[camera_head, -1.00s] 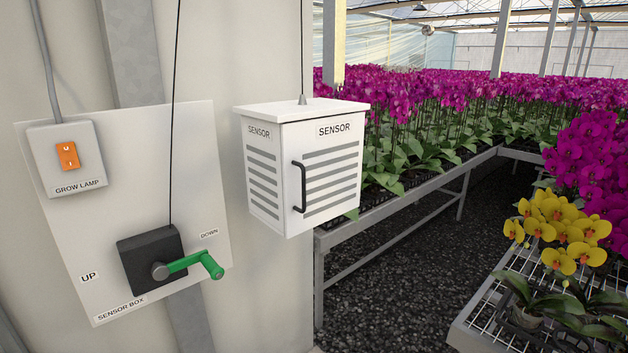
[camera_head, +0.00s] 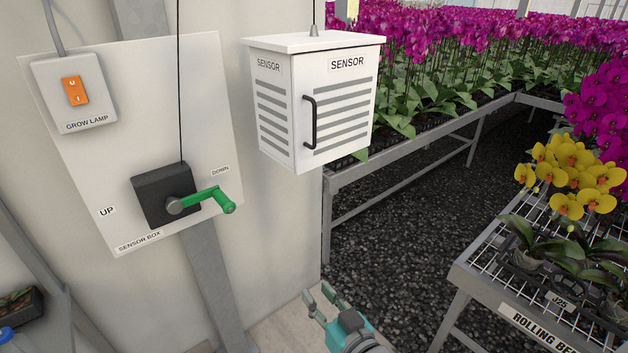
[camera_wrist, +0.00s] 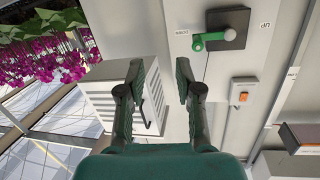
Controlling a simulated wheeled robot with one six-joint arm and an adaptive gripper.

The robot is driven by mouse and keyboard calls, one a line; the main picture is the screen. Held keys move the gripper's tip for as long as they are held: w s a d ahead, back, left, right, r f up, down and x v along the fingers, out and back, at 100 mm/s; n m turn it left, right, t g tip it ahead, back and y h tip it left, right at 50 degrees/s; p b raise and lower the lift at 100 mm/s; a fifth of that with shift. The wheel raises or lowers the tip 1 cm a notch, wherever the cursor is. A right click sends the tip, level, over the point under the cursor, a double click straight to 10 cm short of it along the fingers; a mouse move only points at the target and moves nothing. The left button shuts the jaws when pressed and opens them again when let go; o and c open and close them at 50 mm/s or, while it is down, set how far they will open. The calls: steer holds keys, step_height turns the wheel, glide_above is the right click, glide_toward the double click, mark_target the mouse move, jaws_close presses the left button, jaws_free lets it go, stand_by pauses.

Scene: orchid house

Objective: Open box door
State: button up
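The white sensor box (camera_head: 280,150) hangs from a thin cable at the upper middle of the head view. Its door (camera_head: 338,101), with grey slats and a SENSOR label, is shut. A black upright handle (camera_head: 309,122) is on the door's left side. My gripper (camera_head: 321,299) is at the bottom of the head view, below the box and apart from it. In the wrist view my gripper (camera_wrist: 158,85) is open and empty, its two fingers spread. There the sensor box (camera_wrist: 104,107) appears turned, behind the left finger, which partly covers the door side and handle.
A wall panel (camera_head: 100,165) left of the box carries a green crank (camera_head: 208,198) and an orange grow-lamp switch (camera_head: 75,91). A rolling bench (camera_head: 470,279) with yellow orchids (camera_head: 570,170) stands at right. Gravel floor (camera_head: 400,230) lies open between the benches.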

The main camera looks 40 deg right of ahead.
steer(key=w+d+r, duration=0.3)
steer(key=r, duration=0.3)
steer(key=w+d+r, duration=0.3)
steer(key=w+r, duration=0.1)
steer(key=r, duration=0.2)
steer(key=n+t, duration=0.1)
glide_toward(315, 124)
steer(key=shift+h, duration=0.3)
steer(key=w, duration=0.3)
steer(key=w+d, duration=0.1)
steer(key=w, duration=0.6)
steer(key=shift+w+d+f, duration=0.15)
steer(key=shift+w+d, duration=0.1)
steer(key=shift+d, duration=0.15)
jaws_close()
